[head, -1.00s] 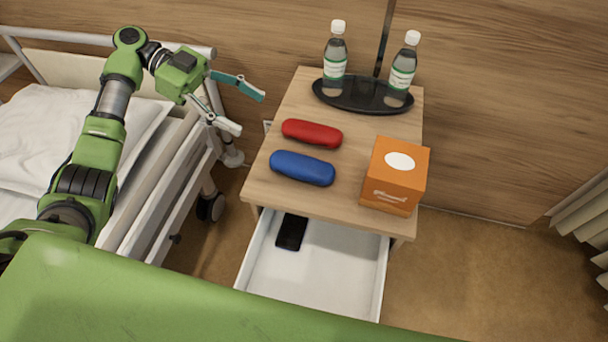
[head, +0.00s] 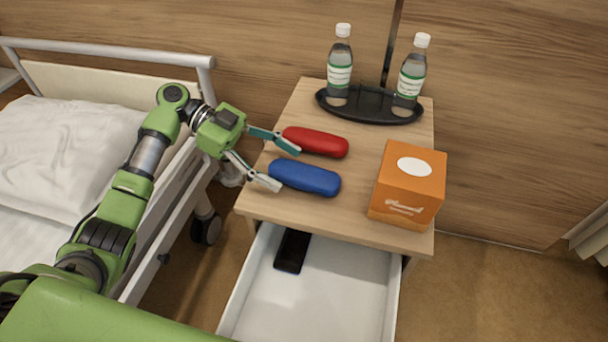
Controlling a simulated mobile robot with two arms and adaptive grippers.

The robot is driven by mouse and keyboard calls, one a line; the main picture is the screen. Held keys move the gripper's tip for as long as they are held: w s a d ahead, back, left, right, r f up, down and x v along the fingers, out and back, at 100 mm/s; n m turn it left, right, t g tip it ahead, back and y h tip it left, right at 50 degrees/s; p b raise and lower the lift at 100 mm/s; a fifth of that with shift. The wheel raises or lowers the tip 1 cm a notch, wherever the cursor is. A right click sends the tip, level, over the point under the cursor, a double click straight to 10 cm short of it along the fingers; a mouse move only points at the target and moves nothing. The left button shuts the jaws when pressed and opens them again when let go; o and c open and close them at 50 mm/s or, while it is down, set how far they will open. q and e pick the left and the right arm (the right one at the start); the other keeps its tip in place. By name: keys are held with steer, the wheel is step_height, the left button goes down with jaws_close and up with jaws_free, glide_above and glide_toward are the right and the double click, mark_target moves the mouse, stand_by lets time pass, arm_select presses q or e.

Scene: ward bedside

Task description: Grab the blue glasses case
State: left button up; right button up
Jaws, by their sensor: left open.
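The blue glasses case (head: 305,177) lies on the bedside table, near its front left edge. A red glasses case (head: 316,142) lies just behind it. My left gripper (head: 288,168) is open and empty, coming in from the left. Its far fingertip is by the left end of the red case, and its near fingertip is by the left end of the blue case. I cannot tell whether either fingertip touches a case. My right gripper is not in view.
An orange box (head: 408,184) stands at the right of the bedside table (head: 352,222). A black tray (head: 369,108) with two bottles is at the back. The white drawer (head: 340,285) is open below, with a black phone (head: 292,251) inside. A bed (head: 70,150) is at left.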

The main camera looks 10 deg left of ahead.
mark_target(304, 175)
arm_select(q)
steer(key=x, duration=0.5)
steer(key=shift+w+d, duration=0.1)
steer(key=shift+d, duration=0.3)
steer(key=c, duration=1.2)
